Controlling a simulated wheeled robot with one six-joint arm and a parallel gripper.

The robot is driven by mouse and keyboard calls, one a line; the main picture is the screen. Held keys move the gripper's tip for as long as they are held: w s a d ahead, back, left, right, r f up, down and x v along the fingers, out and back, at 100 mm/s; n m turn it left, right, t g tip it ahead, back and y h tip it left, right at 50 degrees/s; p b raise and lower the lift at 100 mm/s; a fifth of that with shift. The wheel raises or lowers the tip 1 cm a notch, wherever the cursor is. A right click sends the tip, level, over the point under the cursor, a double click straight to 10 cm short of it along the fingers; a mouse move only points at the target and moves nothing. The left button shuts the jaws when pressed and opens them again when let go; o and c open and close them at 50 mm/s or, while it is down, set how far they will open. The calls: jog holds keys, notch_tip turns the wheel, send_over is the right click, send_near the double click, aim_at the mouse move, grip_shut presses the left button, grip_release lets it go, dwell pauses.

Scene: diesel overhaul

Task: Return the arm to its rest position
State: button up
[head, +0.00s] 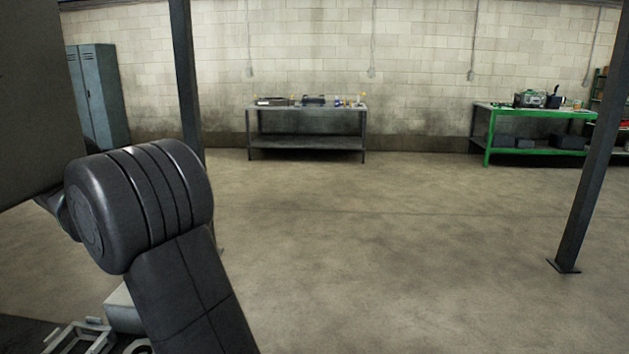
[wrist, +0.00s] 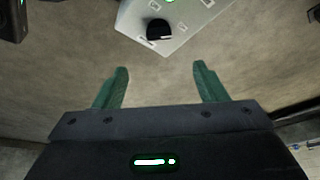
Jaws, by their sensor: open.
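In the wrist view my gripper (wrist: 161,87) has two green fingers standing well apart. The gap between them is empty, with bare floor behind it. In the head view my dark arm fills the left side, bent at a large ribbed joint. My gripper does not show in the head view.
A grey workbench (head: 306,110) with several small items stands by the back wall. A green workbench (head: 487,131) is at the right. Blue-grey lockers (head: 102,92) stand at the left. Dark posts rise at left (head: 186,75) and right (head: 584,190). The middle floor is clear.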

jog(key=b+x, duration=0.1)
jog(key=x, duration=1.3)
jog(key=shift+d+f, duration=0.15)
jog(key=shift+n, duration=0.5)
jog(key=shift+s+r+n+t+y, duration=0.15)
jog(key=shift+n+t, duration=0.1)
jog(key=shift+n, duration=0.2)
jog(key=shift+w+r+n+t+y, duration=0.15)
jog(key=shift+n+t, duration=0.1)
jog(key=shift+n, duration=0.2)
jog(key=n+y, duration=0.1)
jog(key=n, duration=0.2)
jog(key=n+y+p, duration=0.1)
jog(key=n, duration=0.1)
jog(key=shift+s+d+n+t, duration=0.1)
jog(key=shift+d+n+t, duration=0.05)
jog(key=shift+n+t, duration=0.2)
jog(key=n+y+p, duration=0.2)
jog(key=n+p, duration=0.1)
jog(key=n, duration=0.1)
jog(key=shift+d+r+n+p, duration=0.1)
jog(key=shift+n+p, duration=0.2)
jog(key=shift+n, duration=0.05)
jog(key=shift+d+n+g+y+p, duration=0.1)
jog(key=shift+n+g+y+p, duration=0.25)
jog(key=shift+n+p, duration=0.75)
jog(key=shift+n+g+y+p, duration=0.2)
jog(key=shift+n+y+p, duration=0.25)
jog(key=shift+n+p, duration=0.6)
jog(key=shift+n, duration=0.35)
